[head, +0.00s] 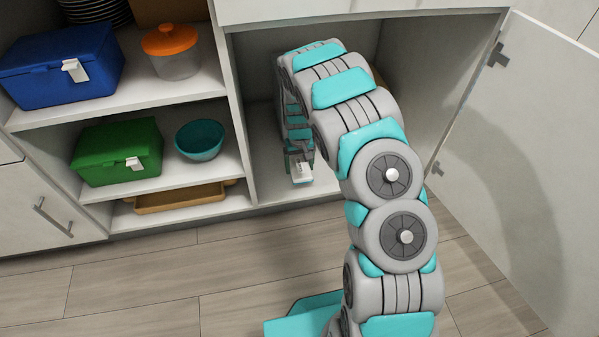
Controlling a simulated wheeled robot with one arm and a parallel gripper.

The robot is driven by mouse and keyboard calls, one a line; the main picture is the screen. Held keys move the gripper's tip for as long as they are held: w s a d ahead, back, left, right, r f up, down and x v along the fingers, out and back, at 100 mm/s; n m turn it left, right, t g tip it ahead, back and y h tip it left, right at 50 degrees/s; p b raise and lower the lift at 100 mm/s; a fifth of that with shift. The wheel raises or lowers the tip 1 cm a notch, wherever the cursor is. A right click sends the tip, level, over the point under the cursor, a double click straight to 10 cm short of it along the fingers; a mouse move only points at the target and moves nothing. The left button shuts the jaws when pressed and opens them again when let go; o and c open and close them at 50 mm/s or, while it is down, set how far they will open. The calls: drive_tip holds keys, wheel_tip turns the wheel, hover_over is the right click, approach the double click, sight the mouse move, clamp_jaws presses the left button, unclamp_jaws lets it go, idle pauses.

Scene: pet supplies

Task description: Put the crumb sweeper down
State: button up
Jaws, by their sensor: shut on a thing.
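My arm reaches into the open cabinet compartment (262,150) on the right, arching over and bending down inside it. My gripper (301,174) shows small and partly hidden behind my arm, low in the compartment near its floor. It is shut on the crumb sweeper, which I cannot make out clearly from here. Whether the sweeper touches the compartment floor cannot be seen.
An open door (520,150) stands at the right. Shelves at left hold a blue box (60,70), an orange-lidded container (173,55), a green box (115,155), a teal bowl (200,140) and a brown tray (180,199). A divider (233,110) separates them from the compartment.

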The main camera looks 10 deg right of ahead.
sight(300, 165)
drive_tip(key=shift+f, duration=1.75)
drive_tip(key=shift+f, duration=0.1)
drive_tip(key=o, duration=1.4)
wheel_tip(300, 165, up, 8)
drive_tip(key=shift+f, duration=0.1)
